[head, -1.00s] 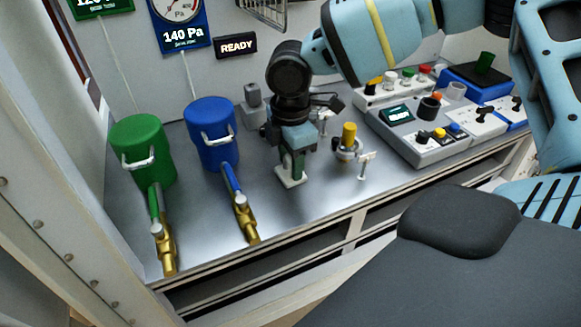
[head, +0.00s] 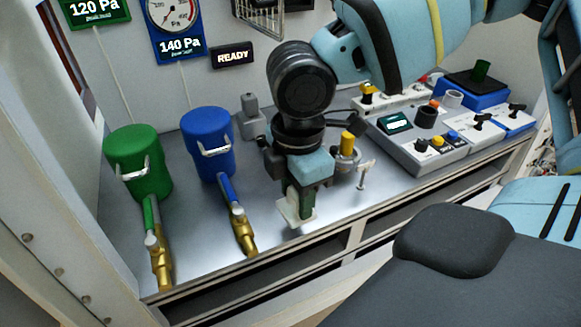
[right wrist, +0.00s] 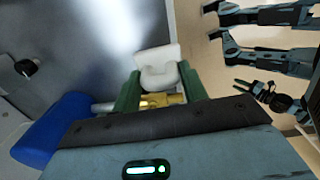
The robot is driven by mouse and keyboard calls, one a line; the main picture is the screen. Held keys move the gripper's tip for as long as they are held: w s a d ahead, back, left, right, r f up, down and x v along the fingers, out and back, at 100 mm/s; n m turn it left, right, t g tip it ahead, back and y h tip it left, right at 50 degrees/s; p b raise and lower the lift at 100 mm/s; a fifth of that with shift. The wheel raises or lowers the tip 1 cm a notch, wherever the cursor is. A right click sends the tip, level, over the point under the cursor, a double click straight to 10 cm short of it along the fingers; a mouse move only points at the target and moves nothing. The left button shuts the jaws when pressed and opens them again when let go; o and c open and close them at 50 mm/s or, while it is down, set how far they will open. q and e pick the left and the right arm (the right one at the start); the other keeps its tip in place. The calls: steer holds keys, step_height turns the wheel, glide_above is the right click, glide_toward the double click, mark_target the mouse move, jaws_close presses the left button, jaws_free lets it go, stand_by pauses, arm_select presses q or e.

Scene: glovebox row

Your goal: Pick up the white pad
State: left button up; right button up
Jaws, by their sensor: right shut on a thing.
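The white pad (head: 290,211) is a small pale plate near the front edge of the steel bench, left of the yellow-topped fitting. My right gripper (head: 300,200) comes down on it from above with its green fingers. In the right wrist view the white pad (right wrist: 158,66) sits between the two green fingertips of my right gripper (right wrist: 158,80), which is shut on it. The pad looks clear of the bench, though its exact height is hard to tell. The fingers hide part of it. My left gripper does not show in the head view.
A green canister (head: 138,160) and a blue canister (head: 207,142) with brass valves stand to the left. The yellow-topped fitting (head: 347,146) and a small white T-handle (head: 364,173) are close on the right. A control box (head: 425,140) stands farther right.

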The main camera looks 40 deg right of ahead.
steer(key=s+a, duration=0.2)
steer(key=s, duration=0.1)
steer(key=s+a, duration=0.1)
steer(key=s, duration=0.1)
steer(key=shift+r, duration=0.25)
steer(key=o, duration=0.4)
steer(key=c, duration=0.3)
